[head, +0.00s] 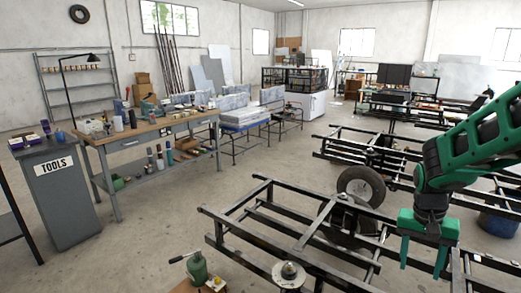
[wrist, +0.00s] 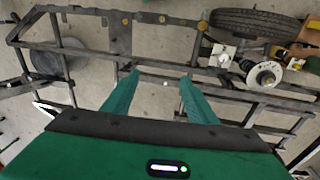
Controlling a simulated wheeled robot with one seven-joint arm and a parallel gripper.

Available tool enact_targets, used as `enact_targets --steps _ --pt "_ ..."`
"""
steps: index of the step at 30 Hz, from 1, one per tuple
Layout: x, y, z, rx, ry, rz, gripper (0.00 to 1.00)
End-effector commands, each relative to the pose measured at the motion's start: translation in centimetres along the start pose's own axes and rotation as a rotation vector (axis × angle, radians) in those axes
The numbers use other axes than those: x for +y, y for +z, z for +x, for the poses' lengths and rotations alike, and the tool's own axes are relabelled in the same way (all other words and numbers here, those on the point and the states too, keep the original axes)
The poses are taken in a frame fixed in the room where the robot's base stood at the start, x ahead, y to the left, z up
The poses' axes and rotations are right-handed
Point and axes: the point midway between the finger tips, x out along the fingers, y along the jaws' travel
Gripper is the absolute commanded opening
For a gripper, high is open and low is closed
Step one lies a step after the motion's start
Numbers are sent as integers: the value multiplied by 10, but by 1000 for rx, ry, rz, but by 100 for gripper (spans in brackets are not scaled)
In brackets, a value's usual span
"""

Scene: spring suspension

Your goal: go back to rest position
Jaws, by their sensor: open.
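My green gripper (head: 424,258) is at the right of the head view, pointing down above a black metal trailer frame (head: 262,243). In the wrist view its two green fingers (wrist: 160,82) stand apart with nothing between them. The frame (wrist: 95,88) shows below the fingers in the wrist view, and the fingers look clear of it. My arm comes in from the right edge of the head view.
A wheel (head: 361,187) stands by the frame, and a hub (head: 289,273) sits at its front. A green jack (head: 197,268) is at the bottom. A workbench (head: 140,130) and a grey TOOLS cabinet (head: 58,205) stand left. Bare floor lies between bench and frame.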

Motion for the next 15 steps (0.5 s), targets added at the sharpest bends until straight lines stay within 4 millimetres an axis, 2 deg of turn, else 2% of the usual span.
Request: enact_targets --steps 1,6,15 --pt "15 10 -12 2 -6 0 52" --pt "56 47 -37 -13 -24 -18 52" --pt "112 124 -62 -42 -87 -60 52"
